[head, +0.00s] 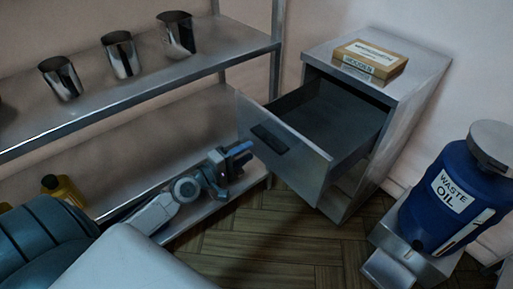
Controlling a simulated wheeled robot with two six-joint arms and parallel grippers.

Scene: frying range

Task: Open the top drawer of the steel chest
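The steel chest (400,110) stands against the wall at the upper right. Its top drawer (290,150) is pulled far out, and its dark inside shows empty. A dark handle (269,139) sits on the drawer's front panel. My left gripper (246,154) is just left of and below the handle, in front of the panel. Its fingers look parted, with nothing seen between them, and it appears apart from the handle. My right gripper is not in view.
A box (370,58) lies on top of the chest. A blue waste oil drum (455,195) stands on a metal stand at the right. A steel shelf (130,102) with several metal cups is at the left. Wooden floor (270,240) is clear in front of the chest.

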